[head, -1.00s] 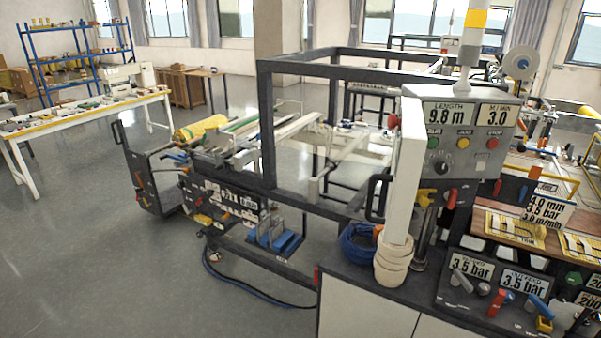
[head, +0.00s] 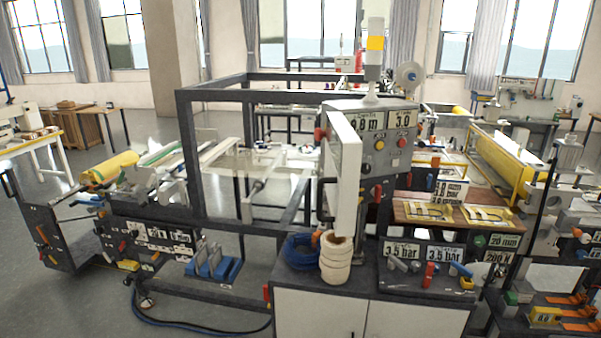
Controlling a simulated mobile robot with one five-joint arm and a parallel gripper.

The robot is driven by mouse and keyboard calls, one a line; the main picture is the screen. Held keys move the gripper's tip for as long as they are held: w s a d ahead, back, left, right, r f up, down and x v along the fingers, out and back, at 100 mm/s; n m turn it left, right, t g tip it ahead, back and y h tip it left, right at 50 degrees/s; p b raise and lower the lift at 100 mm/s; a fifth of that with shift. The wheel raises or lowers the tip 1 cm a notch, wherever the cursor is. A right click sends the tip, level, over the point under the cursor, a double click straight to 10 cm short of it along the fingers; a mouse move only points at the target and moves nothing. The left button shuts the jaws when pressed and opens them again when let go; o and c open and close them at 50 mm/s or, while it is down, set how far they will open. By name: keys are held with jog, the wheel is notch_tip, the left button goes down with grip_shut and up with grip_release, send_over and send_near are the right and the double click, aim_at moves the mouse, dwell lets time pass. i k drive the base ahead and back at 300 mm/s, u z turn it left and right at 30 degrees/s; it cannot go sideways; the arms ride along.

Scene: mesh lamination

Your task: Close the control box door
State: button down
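The control box (head: 388,135) is a grey panel with length and speed displays and several coloured buttons and knobs, on the machine right of centre. Its door (head: 347,180) is a white upright panel that stands open, sticking out toward me at the box's left side. It hides part of the box's left face. A dark handle (head: 327,200) shows along the door's left edge. I see no part of my gripper in this view.
A stack of white rolls (head: 336,260) and a blue hose coil (head: 302,250) sit on the cabinet top below the door. A pressure panel (head: 425,262) with levers stands to their right. A dark frame (head: 190,150) rises to the left. Grey floor is open at the lower left.

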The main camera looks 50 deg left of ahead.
aim_at(341, 188)
jog(key=u, duration=1.75)
jog(key=i, duration=1.05)
jog(key=u, duration=0.3)
jog(key=k, duration=1.2)
jog(key=u, duration=1.1)
jog(key=i, duration=1.25)
jog(key=z, duration=0.1)
